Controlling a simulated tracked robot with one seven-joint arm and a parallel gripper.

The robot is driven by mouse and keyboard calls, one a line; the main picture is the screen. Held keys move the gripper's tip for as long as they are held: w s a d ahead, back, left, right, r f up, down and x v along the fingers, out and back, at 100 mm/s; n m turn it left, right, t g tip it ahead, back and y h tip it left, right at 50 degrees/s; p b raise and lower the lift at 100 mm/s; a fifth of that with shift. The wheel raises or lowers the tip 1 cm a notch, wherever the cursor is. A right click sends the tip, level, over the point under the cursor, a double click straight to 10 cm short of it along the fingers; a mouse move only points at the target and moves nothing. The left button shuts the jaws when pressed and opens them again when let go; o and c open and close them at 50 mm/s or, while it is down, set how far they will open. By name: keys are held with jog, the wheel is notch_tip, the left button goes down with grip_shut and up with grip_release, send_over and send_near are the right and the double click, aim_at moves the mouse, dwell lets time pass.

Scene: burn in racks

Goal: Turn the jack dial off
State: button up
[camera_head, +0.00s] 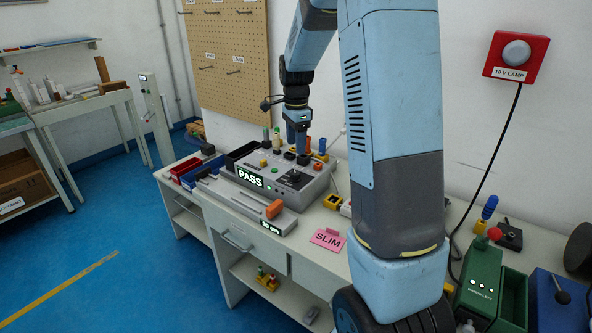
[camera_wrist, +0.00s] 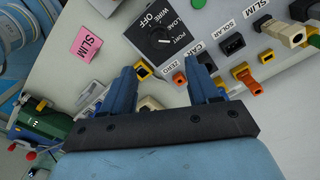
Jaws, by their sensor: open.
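The jack dial (camera_wrist: 157,34) is a dark knob on a black plate, with printed words including OFF, WIRE, LOUD and PORT. A small white mark shows on it near PORT; its exact setting is hard to read. In the head view the dial plate (camera_head: 294,178) is on top of the grey tester (camera_head: 262,186), which has a lit PASS display. My gripper (camera_wrist: 160,68) is open and empty, with its two blue fingers apart just short of the dial plate. In the head view my gripper (camera_head: 298,146) points down over the tester's back part.
A pink SLIM card (camera_head: 327,239) lies on the bench. Blue and red bins (camera_head: 186,169) stand left of the tester. A green box (camera_head: 480,282) stands at right.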

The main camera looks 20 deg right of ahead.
aim_at(296, 172)
notch_tip(296, 172, down, 10)
jog(key=shift+f, duration=0.1)
dwell(0.4)
jog(key=shift+c, duration=0.2)
jog(key=c, duration=1)
